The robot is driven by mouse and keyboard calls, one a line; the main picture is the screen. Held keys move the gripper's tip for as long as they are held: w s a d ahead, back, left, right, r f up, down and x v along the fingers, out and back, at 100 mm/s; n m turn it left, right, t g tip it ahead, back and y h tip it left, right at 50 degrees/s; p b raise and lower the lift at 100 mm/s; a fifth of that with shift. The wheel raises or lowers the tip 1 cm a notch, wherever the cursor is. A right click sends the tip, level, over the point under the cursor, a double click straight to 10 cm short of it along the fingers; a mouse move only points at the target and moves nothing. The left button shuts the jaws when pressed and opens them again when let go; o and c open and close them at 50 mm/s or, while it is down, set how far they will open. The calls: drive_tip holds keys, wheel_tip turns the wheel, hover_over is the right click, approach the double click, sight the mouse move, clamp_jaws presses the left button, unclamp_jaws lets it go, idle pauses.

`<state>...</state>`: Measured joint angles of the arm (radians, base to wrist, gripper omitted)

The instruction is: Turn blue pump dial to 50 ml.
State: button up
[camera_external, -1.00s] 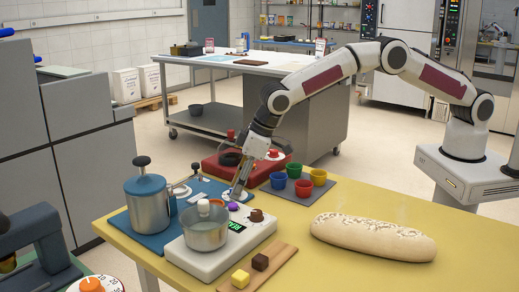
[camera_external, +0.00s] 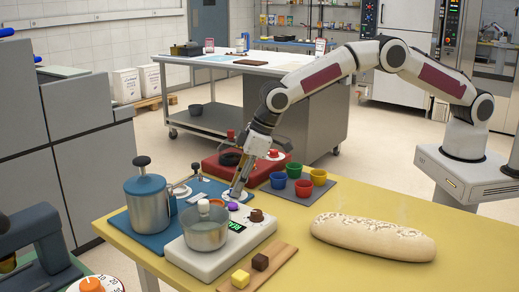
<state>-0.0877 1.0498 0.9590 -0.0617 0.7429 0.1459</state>
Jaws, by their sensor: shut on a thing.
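The blue pump (camera_external: 149,205) is a metal canister with a blue lid and dark knob on a blue base (camera_external: 117,221) at the left of the yellow table. A white dial plate (camera_external: 249,196) shows at the right end of the blue base. My gripper (camera_external: 236,194) points down over this plate and is shut on the dial's knob. The fingers hide the knob, and the pointer and scale marks cannot be read from here.
A scale (camera_external: 211,263) carrying a metal pot (camera_external: 205,230) stands just in front of my gripper. A red unit (camera_external: 212,167) with a red-knobbed dial (camera_external: 273,154) is behind it. Coloured cups (camera_external: 303,187) stand to the right. A bread loaf (camera_external: 373,238) lies at front right.

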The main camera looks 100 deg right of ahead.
drive_tip(key=o, duration=1.1)
drive_tip(key=shift+r, duration=0.1)
drive_tip(key=v, duration=1.1)
drive_tip(key=shift+s+r, duration=0.15)
drive_tip(key=shift+r, duration=0.25)
